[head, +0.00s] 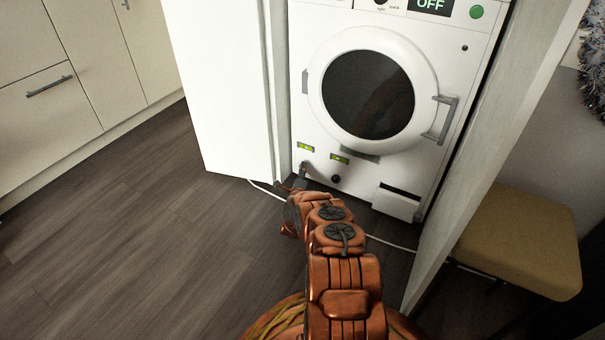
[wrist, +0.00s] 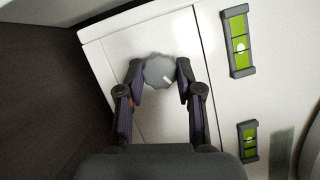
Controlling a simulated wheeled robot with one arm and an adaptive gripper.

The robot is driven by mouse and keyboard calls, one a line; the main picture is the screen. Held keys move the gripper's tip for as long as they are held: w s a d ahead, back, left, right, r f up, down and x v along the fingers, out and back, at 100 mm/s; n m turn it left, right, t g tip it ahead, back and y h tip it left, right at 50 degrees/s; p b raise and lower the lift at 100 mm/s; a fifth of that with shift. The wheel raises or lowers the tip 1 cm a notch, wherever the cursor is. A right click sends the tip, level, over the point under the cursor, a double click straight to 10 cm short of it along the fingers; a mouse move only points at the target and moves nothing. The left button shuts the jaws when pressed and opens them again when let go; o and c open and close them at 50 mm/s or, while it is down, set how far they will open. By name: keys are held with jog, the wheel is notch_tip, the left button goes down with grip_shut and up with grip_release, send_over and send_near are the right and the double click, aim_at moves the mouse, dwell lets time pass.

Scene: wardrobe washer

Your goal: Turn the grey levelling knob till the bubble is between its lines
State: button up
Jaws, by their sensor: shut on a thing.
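The grey levelling knob (wrist: 159,71) is round with a scalloped rim and a pale mark toward its lower right in the wrist view. It sits low on the washer's white front. My gripper (wrist: 160,73) is shut on it, one fingertip at each side.
The washer (head: 300,120) stands in a wardrobe with its white door (head: 222,90) open at left. A black knob (head: 336,179) and a drawer-like flap (head: 395,204) are right of my gripper. A tan stool (head: 520,240) stands at right. The floor at left is clear.

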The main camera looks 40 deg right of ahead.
dwell(0.4)
jog(key=o, duration=1.2)
jog(key=shift+c, duration=0.2)
jog(key=shift+v, duration=6)
